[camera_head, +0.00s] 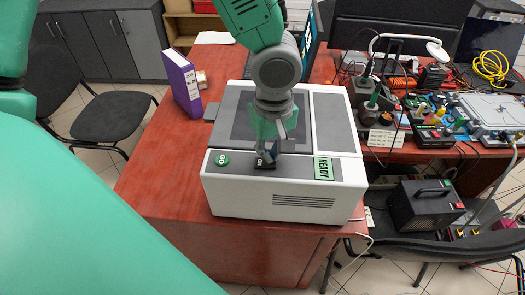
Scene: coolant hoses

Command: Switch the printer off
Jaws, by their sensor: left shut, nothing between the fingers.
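The printer (240,205) is a white box with a grey top panel, standing on a reddish-brown desk. Its front panel has a round green button (222,159) marked GO at the left and a green READY label (323,168) at the right. A small black switch (265,163) with white ON lettering sits between them. My left gripper (266,155) points down at the switch, its fingers closed and empty. The fingertips are at or just above the switch and partly cover it; I cannot tell whether they touch. My right gripper is not in view.
A purple binder (182,82) stands on the desk (150,180) left of the printer. A monitor stands behind my arm. Tools, cables and electronics crowd the right bench. A black chair (110,115) is at the left, and a black boxed device (425,205) rests at the lower right.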

